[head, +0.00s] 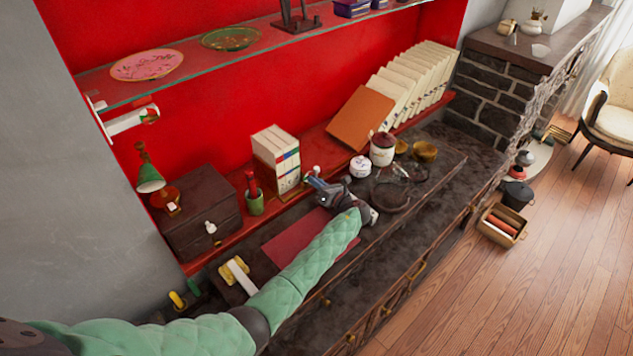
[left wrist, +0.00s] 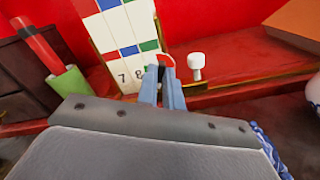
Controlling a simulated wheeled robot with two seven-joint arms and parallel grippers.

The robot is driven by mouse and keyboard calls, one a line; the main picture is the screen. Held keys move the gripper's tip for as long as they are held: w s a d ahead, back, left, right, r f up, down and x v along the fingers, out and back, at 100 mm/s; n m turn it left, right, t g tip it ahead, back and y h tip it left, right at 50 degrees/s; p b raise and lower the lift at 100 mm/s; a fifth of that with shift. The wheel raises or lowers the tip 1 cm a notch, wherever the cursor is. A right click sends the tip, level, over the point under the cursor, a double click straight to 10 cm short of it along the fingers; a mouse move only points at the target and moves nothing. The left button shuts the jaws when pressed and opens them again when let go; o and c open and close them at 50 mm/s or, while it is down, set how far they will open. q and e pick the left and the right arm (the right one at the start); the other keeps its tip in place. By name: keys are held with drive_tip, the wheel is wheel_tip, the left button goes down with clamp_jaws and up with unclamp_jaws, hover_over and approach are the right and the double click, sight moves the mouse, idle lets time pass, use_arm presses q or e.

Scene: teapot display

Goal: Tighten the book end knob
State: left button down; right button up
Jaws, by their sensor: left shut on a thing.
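My left gripper (head: 308,178) reaches in at the foot of the right side of a short row of white volumes (head: 274,150). In the left wrist view its blue fingers (left wrist: 163,78) are close together on a small round piece with a red rim (left wrist: 167,61), which looks like the book end knob; the fingers hide most of it. The volumes (left wrist: 125,40) show numbered, coloured spines just behind and left of the fingertips. A separate white knob-like peg (left wrist: 196,63) stands upright just right of the fingers, apart from them. My right gripper is not in view.
A green cup with red sticks (head: 254,200) and a dark wooden box (head: 197,213) stand left of the volumes. A small white pot (head: 360,166) and a red-and-white jar (head: 382,149) stand to the right. A glass shelf (head: 200,62) is above.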

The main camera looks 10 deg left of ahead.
use_arm(q)
drive_tip(key=shift+m, duration=0.4)
drive_tip(key=c, duration=1.5)
unclamp_jaws()
drive_tip(key=shift+c, duration=0.2)
